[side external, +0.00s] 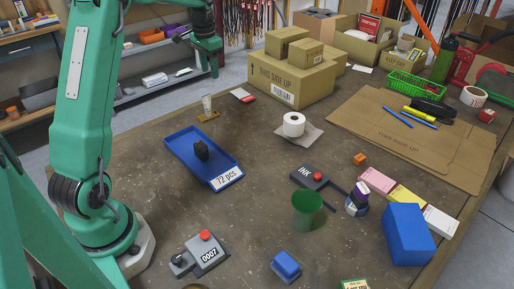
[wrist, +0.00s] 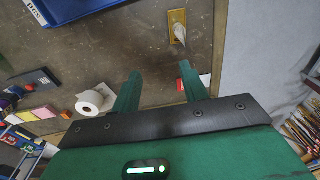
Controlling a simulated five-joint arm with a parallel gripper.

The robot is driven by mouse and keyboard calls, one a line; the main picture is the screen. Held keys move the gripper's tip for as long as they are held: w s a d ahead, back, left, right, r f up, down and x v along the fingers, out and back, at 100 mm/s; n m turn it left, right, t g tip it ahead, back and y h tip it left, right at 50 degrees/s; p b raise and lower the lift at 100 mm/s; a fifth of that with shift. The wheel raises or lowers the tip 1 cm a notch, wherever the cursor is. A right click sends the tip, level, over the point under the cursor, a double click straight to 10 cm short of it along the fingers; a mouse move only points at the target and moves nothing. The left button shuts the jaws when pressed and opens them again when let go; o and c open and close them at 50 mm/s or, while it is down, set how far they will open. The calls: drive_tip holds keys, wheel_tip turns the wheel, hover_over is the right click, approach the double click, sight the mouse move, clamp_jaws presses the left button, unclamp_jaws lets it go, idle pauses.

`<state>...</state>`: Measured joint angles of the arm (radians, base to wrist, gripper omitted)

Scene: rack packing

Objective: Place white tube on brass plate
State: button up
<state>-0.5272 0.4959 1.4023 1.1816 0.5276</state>
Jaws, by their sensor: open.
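The white tube (side external: 206,103) stands upright on the small brass plate (side external: 209,117) near the table's far left edge. In the wrist view the tube (wrist: 180,34) shows at the lower part of the brass plate (wrist: 176,15). My gripper (side external: 211,64) is above and behind the tube in the side view, clear of it. In the wrist view my gripper (wrist: 159,72) has its two fingers wide apart with nothing between them. The tube lies beyond the fingertips and is not touched.
A blue tray (side external: 180,150) with a dark object is in front of the plate. A red-and-white item (side external: 242,95) lies to the plate's right. A white roll (side external: 293,125) and cardboard boxes (side external: 290,82) are farther right. The table's middle has bare room.

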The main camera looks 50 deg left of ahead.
drive_tip(key=s+d+r+t, duration=0.1)
drive_tip(key=s+d+r, duration=0.3)
drive_tip(key=d, duration=0.4)
drive_tip(key=s+d+r+t, duration=0.1)
drive_tip(key=s+d+r, duration=0.35)
drive_tip(key=d, duration=0.35)
drive_tip(key=s+d+f+t, duration=0.3)
drive_tip(key=s+d, duration=0.7)
drive_tip(key=s, duration=0.5)
drive_tip(key=shift+d, duration=0.35)
